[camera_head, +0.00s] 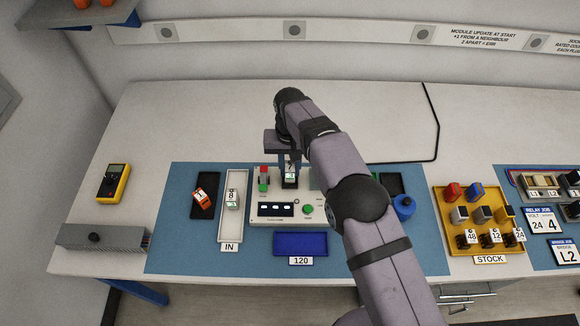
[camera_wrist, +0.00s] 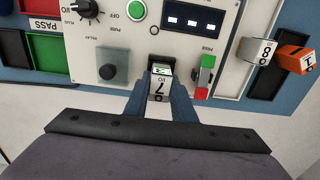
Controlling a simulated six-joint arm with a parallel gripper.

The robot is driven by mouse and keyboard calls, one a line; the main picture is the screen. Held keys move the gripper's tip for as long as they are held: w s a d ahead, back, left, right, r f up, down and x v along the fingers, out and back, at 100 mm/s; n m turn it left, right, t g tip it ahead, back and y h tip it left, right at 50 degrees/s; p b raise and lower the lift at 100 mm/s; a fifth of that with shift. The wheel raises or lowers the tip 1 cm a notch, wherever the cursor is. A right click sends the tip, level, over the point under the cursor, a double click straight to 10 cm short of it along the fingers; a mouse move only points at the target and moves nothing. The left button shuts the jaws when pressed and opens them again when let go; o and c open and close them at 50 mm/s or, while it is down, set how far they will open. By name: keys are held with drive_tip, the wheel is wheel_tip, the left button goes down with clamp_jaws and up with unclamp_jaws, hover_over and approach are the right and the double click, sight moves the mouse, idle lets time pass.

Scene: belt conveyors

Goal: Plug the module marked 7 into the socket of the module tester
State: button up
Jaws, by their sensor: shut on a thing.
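The module marked 7 (camera_wrist: 159,87) is a white-faced block with a green patch, held between the two fingers of my gripper (camera_wrist: 158,104). In the head view my gripper (camera_head: 289,168) points down over the upper part of the module tester (camera_head: 262,216), with the module (camera_head: 290,178) between its fingers. The tester (camera_wrist: 118,60) is a pale panel with a display, a green button and a dark knob. The module stands at the dark socket area beside the red and green switch. Module and fingers hide most of the socket, so I cannot tell how deep the module sits.
An IN tray (camera_head: 232,237) left of the tester holds a module marked 8 (camera_head: 232,199). An orange module (camera_head: 201,195) lies in a black tray further left. A blue tray marked 120 (camera_head: 300,244) is in front. A yellow STOCK tray (camera_head: 468,192) stands right.

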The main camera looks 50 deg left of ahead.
drive_tip(key=shift+f+b, duration=0.55)
drive_tip(key=shift+f, duration=0.3)
idle(1.1)
drive_tip(key=o, duration=1.6)
drive_tip(key=shift+c, duration=0.2)
drive_tip(key=shift+r, duration=0.1)
drive_tip(key=shift+r+p, duration=2.4)
drive_tip(key=shift+r, duration=1.3)
